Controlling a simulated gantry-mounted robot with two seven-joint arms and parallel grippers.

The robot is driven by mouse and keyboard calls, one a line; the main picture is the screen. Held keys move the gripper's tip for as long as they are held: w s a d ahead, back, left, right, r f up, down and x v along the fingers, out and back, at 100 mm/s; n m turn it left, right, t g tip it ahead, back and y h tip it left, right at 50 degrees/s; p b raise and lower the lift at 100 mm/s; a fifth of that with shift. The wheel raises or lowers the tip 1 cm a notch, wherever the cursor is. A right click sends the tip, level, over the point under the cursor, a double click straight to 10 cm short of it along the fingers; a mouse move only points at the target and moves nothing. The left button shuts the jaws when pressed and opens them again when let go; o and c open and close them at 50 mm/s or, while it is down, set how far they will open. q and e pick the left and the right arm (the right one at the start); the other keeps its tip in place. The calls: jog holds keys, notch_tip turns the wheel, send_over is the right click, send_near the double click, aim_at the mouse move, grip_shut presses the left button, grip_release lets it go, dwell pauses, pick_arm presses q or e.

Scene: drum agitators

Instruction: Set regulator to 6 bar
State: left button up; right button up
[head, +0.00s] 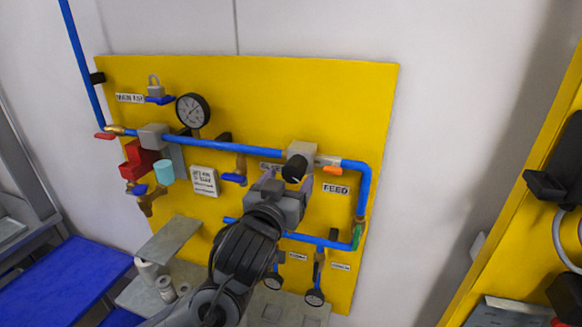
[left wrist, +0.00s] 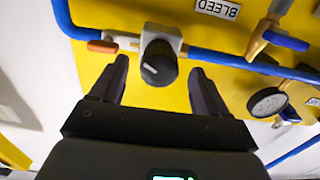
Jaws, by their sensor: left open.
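The regulator (head: 301,153) is a grey box on the blue pipe of the yellow panel, with a black round knob (head: 295,168) on its front. The knob also shows in the left wrist view (left wrist: 159,63), with a pale mark on its face. My left gripper (head: 287,181) is open in front of the regulator. In the left wrist view its fingers (left wrist: 160,68) lie on either side of the knob, with visible gaps. A round pressure gauge (head: 193,110) is on the panel's upper left. Its reading is too small to tell. My right gripper is not in view.
An orange handle (head: 333,171) is just right of the regulator; a blue-handled valve (head: 234,178) is left. Small gauges (head: 314,297) hang below. Another yellow panel (head: 520,190) stands right.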

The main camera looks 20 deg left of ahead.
pick_arm(q)
jog(key=shift+w, duration=1.05)
jog(key=c, duration=1)
